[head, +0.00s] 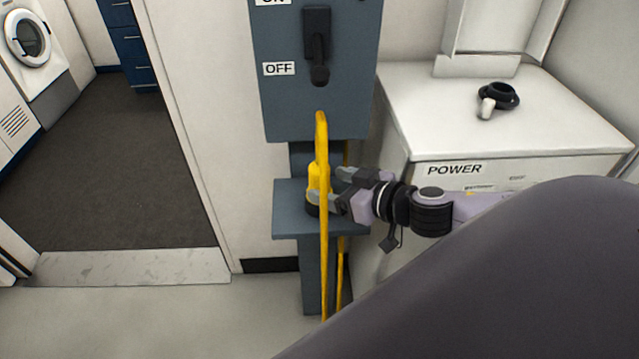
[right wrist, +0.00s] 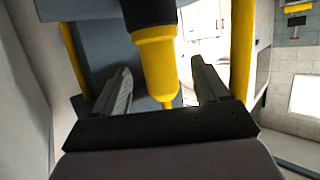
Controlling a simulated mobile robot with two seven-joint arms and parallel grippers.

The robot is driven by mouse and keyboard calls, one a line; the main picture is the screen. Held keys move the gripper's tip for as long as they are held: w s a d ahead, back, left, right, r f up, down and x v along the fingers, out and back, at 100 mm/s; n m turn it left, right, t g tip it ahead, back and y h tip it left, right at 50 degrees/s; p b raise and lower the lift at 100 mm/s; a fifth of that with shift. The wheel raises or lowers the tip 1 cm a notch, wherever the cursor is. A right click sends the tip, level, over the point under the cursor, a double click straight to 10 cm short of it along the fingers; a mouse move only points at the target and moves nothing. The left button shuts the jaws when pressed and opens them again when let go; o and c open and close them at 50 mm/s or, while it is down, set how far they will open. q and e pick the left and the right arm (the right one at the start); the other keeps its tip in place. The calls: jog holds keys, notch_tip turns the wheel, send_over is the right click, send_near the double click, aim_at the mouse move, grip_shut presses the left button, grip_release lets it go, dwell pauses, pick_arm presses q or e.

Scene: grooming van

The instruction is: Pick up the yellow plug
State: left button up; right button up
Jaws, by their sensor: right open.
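The yellow plug (head: 314,177) stands upright on a small blue-grey shelf (head: 290,225) below the switch box. Its dark base rests on the shelf, and a yellow cable (head: 322,250) loops up from its top and hangs down past the shelf's front. My right gripper (head: 328,187) reaches in from the right at the plug's height. In the right wrist view, the open fingers of this gripper (right wrist: 160,66) lie on either side of the plug (right wrist: 155,58), with gaps between. The cable partly hides the plug in the head view. My left gripper is not in view.
A grey switch box (head: 300,105) with an ON/OFF lever (head: 318,50) is above the shelf. A white cabinet (head: 520,130) marked POWER stands at right, with a black round fitting (head: 497,96) on top. A doorway with dark floor (head: 110,150) opens at left.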

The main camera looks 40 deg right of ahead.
aim_at(328, 183)
jog(key=shift+p+x, duration=0.5)
jog(key=shift+x, duration=2.5)
jog(key=shift+d, duration=0.1)
jog(key=c, duration=1.2)
jog(key=shift+r, duration=0.1)
jog(key=shift+c, duration=0.2)
